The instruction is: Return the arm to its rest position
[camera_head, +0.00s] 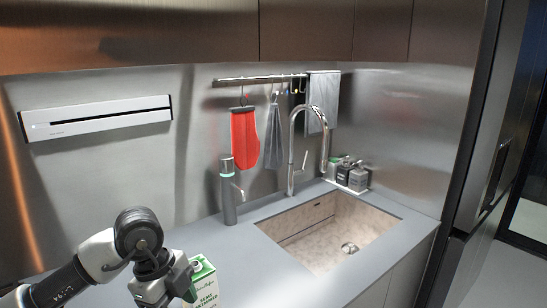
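My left arm comes in from the lower left, and my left gripper (185,283) is low over the grey counter. A white and green carton (207,287), labelled as semi skimmed, stands upright right beside the gripper. The gripper covers the carton's left side, and the picture's bottom edge cuts off its lower part. I cannot tell whether the fingers touch the carton or are open or shut. My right gripper is not in view.
The counter (245,262) is clear between the carton and the sink (335,228).

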